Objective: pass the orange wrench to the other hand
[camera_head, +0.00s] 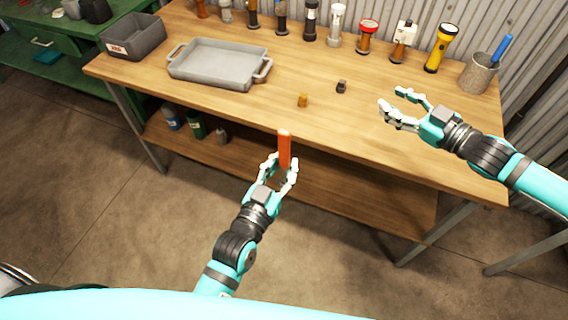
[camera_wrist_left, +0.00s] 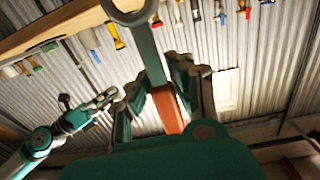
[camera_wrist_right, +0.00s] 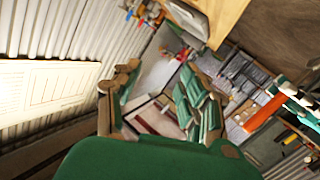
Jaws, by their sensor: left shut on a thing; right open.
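The orange wrench (camera_head: 285,152) stands roughly upright in my left gripper (camera_head: 279,164), in front of the workbench's front edge. In the left wrist view the fingers close around its orange handle (camera_wrist_left: 168,109), and a dark shank with a ring end (camera_wrist_left: 126,10) reaches beyond them. My right gripper (camera_head: 391,103) is open and empty above the right part of the bench, apart from the wrench. The right wrist view shows its spread fingers with nothing between them, and the orange wrench (camera_wrist_right: 262,111) off to the right.
The wooden workbench (camera_head: 330,125) carries a grey tray (camera_head: 218,62), a grey bin (camera_head: 133,38), two small blocks (camera_head: 303,100), and a row of flashlights and similar items along the back. A cup (camera_head: 478,74) stands at the right end. Air between my grippers is clear.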

